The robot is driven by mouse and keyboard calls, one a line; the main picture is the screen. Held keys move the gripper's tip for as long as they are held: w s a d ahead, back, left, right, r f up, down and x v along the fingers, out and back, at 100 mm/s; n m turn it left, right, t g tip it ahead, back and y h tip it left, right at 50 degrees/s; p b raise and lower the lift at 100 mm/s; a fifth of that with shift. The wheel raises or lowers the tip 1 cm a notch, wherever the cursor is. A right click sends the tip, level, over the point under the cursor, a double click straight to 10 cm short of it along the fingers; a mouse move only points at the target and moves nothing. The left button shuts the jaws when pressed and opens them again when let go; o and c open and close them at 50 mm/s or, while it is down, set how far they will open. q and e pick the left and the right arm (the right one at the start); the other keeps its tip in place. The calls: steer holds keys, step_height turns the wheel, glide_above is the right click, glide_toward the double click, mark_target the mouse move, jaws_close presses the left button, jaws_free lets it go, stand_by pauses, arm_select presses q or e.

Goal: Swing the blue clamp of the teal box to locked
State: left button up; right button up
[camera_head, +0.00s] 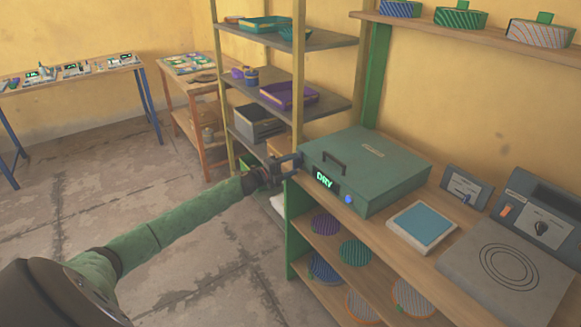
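The teal box (388,166) sits closed on the wooden bench, with a dark handle (334,162) on its lid and a lit display reading DRY (325,181) on its front. A small blue part (348,199) shows low on the front, right of the display; it may be the blue clamp, but its setting is too small to tell. My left gripper (294,164) is at the box's left front corner, its two dark fingers apart and pointing at the box. I cannot tell whether they touch it. The blue part is to the right of the fingers. My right gripper is out of view.
A white pad with a blue top (423,225), a small grey device (466,186) and a hotplate (506,268) stand right of the box. Round patterned discs (355,251) lie on shelves below.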

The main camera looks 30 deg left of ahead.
arm_select(q)
steer(key=shift+f, duration=0.3)
steer(key=shift+r+p, duration=0.1)
steer(key=shift+p, duration=0.3)
steer(key=s+a+n+p, duration=0.3)
steer(key=s+n+p, duration=0.4)
steer(key=n+p, duration=0.85)
steer(key=s+d+f+n+g+y+b, duration=0.1)
steer(key=s+d+f+b, duration=0.3)
steer(key=d+f, duration=0.5)
steer(key=s+d+f+n+g+y+b, duration=0.2)
steer(key=s+d+f+n+y+b, duration=0.2)
steer(key=s+d+f, duration=0.5)
steer(key=shift+d+n+g+b, duration=0.35)
steer(key=shift+d+b, duration=0.4)
steer(key=shift+d, duration=1.25)
